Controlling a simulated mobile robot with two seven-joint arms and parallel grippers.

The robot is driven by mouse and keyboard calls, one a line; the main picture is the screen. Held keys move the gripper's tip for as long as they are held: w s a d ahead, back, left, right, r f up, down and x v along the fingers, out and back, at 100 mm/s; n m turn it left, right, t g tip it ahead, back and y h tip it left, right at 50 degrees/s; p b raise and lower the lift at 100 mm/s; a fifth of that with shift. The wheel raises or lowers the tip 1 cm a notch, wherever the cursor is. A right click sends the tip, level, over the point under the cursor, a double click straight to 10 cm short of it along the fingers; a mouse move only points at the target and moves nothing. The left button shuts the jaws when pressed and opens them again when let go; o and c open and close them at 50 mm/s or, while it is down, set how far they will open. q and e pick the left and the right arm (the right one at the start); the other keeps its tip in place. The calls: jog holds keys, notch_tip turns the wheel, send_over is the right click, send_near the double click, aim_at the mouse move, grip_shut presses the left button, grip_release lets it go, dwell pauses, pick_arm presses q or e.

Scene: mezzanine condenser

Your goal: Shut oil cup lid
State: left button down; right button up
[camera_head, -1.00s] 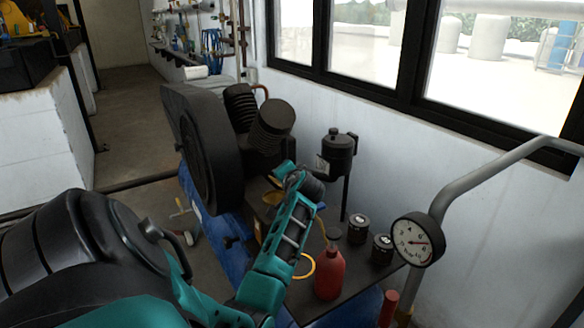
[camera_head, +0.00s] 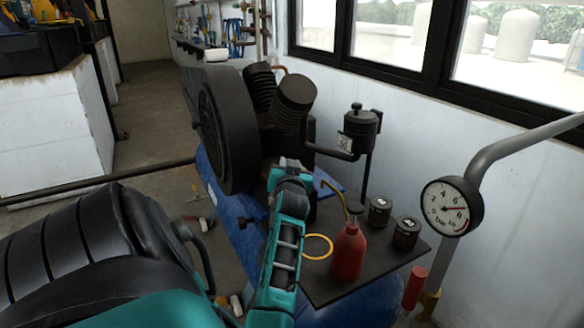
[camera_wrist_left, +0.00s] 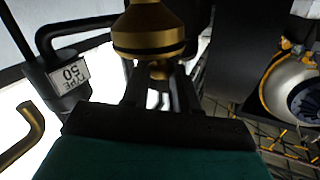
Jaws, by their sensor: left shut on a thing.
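The brass oil cup (camera_wrist_left: 148,30) shows at the top middle of the left wrist view, with a wide rounded rim and a smaller brass part below it in the picture. My left gripper (camera_wrist_left: 158,88) has its dark fingers close together around that smaller part, shut on it. I cannot tell whether this part is the lid or how far open the lid stands. In the head view my teal left arm reaches up to the compressor (camera_head: 222,130); its gripper (camera_head: 289,166) is small there and the cup is hidden. My right gripper is not in view.
A black plate (camera_head: 385,275) carries a red oil bottle (camera_head: 348,255), a yellow ring (camera_head: 318,258) and two dark jars (camera_head: 380,210). A black canister (camera_head: 360,130) stands behind. A pressure gauge (camera_head: 452,206) on a grey pipe is at the right. A blue tank lies underneath.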

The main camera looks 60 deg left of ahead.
pick_arm(q)
jog(key=shift+s+f+n+b, duration=0.15)
jog(key=shift+n+b, duration=0.15)
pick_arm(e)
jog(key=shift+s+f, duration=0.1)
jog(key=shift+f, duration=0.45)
pick_arm(q)
jog(key=c, duration=0.9)
grip_release()
jog(key=shift+o, duration=0.2)
jog(key=shift+t, duration=0.3)
